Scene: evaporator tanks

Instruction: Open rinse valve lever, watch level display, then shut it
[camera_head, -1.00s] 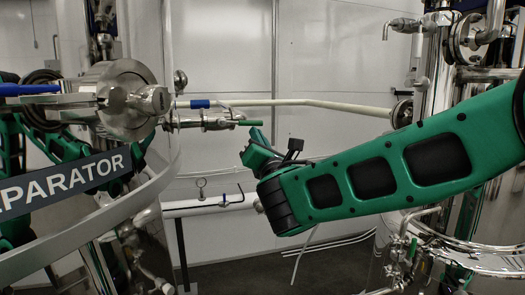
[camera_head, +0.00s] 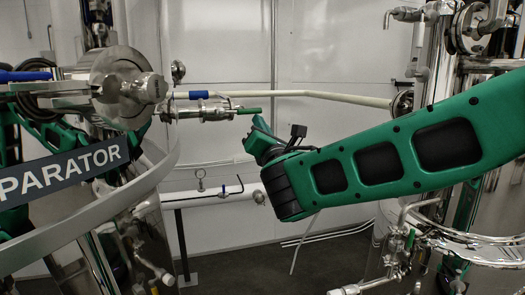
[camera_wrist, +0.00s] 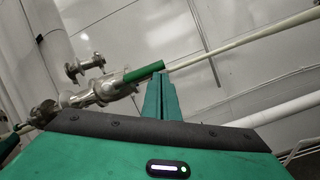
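A steel valve (camera_head: 207,111) on the pipework has a green-handled lever (camera_head: 250,110) pointing right. In the wrist view the same green lever (camera_wrist: 144,72) slants up just left of and beyond my fingertips. My gripper (camera_head: 257,128) is right below the lever's end in the head view. In the wrist view my gripper (camera_wrist: 161,78) shows its green fingers pressed together with nothing visible between them. Contact with the lever cannot be told. A blue-handled lever (camera_head: 199,95) sits just above the valve. I cannot make out a level display.
A steel tank with a dark sign (camera_head: 62,172) and curved rail stands at left. A pale pipe (camera_head: 310,94) runs behind the lever. A low white pipe (camera_head: 207,198) crosses below. Another tank with pipework (camera_head: 485,215) stands at right. Floor (camera_head: 235,275) shows between the tanks.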

